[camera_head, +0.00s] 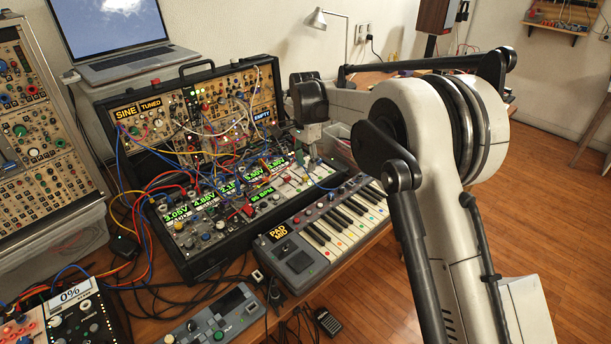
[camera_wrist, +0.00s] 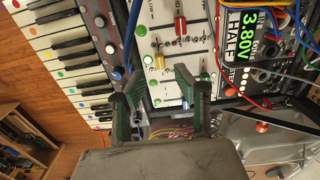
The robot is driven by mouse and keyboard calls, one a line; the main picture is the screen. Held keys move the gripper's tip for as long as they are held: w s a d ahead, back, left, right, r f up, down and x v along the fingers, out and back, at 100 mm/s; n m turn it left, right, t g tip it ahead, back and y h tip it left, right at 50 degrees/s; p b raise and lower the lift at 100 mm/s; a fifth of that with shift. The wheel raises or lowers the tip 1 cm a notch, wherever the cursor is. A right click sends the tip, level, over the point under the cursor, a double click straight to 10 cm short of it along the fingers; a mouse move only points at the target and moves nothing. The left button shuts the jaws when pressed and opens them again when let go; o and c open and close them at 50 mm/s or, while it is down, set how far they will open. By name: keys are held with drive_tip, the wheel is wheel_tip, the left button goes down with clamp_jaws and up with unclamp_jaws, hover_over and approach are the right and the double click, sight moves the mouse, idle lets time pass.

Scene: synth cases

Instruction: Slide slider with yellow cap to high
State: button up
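The slider with the yellow cap (camera_wrist: 160,62) shows in the wrist view on a pale panel (camera_wrist: 163,88), just beyond my fingertips and near the middle of the gap between them. My gripper (camera_wrist: 158,74) is open, one finger on each side of that gap, and holds nothing. I cannot tell whether a finger touches the cap. A red cap (camera_wrist: 180,27) stands farther up the panel. In the head view my gripper (camera_head: 308,150) reaches down over the right end of the synth case (camera_head: 225,235); the yellow cap is too small to make out there.
A small keyboard (camera_head: 325,230) lies in front of the case; it also shows at left in the wrist view (camera_wrist: 65,45). Many patch cables (camera_head: 200,165) cross the left and middle of the case. An open laptop (camera_head: 120,40) stands behind.

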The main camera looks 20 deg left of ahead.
sight(306, 176)
drive_tip(key=shift+f, duration=2.45)
clamp_jaws()
